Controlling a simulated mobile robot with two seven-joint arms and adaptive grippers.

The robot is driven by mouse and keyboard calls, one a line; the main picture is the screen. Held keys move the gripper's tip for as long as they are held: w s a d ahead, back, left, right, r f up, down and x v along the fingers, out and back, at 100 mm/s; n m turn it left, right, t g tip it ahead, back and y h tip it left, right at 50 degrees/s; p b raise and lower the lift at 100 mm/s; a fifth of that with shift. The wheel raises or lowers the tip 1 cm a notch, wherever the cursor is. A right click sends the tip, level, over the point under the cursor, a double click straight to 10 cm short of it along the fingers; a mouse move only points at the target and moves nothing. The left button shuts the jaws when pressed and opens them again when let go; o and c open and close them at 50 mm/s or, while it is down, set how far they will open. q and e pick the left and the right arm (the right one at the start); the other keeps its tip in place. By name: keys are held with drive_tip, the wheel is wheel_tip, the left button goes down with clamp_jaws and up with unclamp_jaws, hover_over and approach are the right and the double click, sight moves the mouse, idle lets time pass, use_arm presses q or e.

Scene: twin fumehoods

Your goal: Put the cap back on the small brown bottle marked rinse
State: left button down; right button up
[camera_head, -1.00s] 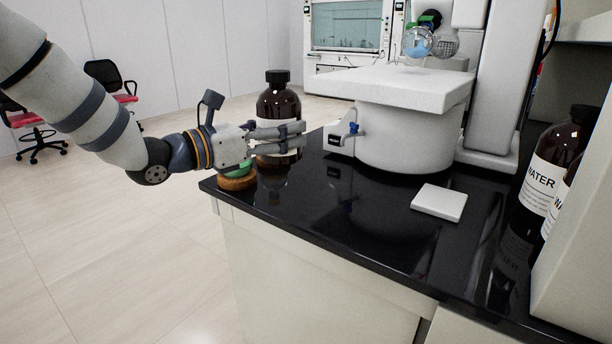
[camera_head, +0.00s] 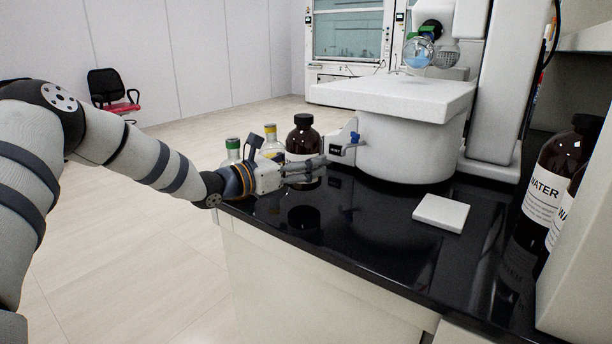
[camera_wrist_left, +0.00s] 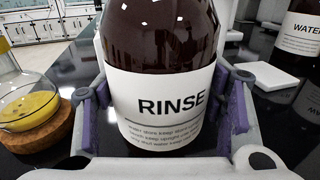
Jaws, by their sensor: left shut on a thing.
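The small brown bottle (camera_head: 302,140) with a white label is at the far left part of the black counter in the head view. A black cap (camera_head: 303,120) shows on its top. My left gripper (camera_head: 318,170) is shut around its lower body, fingers pointing right. In the left wrist view the label reads RINSE on the bottle (camera_wrist_left: 165,100), with a finger on either side; its top is cut off by the frame. The bottle's base is hidden, so I cannot tell whether it touches the counter. My right gripper is not in view.
Flasks with a green top (camera_head: 232,146) and a yellow top (camera_head: 270,132) stand beside the gripper. A large white apparatus (camera_head: 400,150) with a blue tap is just right. A white tile (camera_head: 441,212) and brown WATER bottles (camera_head: 541,190) are further right. The counter's front is clear.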

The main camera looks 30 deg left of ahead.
use_arm(q)
drive_tip(key=shift+w+f+b, duration=0.2)
drive_tip(key=shift+f+b, duration=0.05)
drive_tip(key=shift+f, duration=0.7)
drive_tip(key=shift+w+f+b, duration=0.2)
drive_tip(key=shift+f, duration=0.75)
drive_tip(key=shift+r, duration=0.2)
drive_tip(key=shift+f, duration=0.15)
drive_tip(key=shift+c, duration=2)
unclamp_jaws()
drive_tip(key=shift+s+f, duration=0.1)
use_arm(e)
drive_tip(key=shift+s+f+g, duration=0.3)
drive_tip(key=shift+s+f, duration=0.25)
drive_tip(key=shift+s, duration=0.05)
use_arm(q)
drive_tip(key=shift+r, duration=0.25)
drive_tip(key=v, duration=0.2)
drive_tip(key=p+v, duration=0.1)
drive_tip(key=v, duration=0.4)
drive_tip(key=shift+a+r+p, duration=0.1)
drive_tip(key=shift+r+p, duration=0.25)
drive_tip(key=shift+r, duration=0.05)
drive_tip(key=v, duration=0.2)
drive_tip(key=f+v, duration=0.1)
drive_tip(key=v, duration=0.2)
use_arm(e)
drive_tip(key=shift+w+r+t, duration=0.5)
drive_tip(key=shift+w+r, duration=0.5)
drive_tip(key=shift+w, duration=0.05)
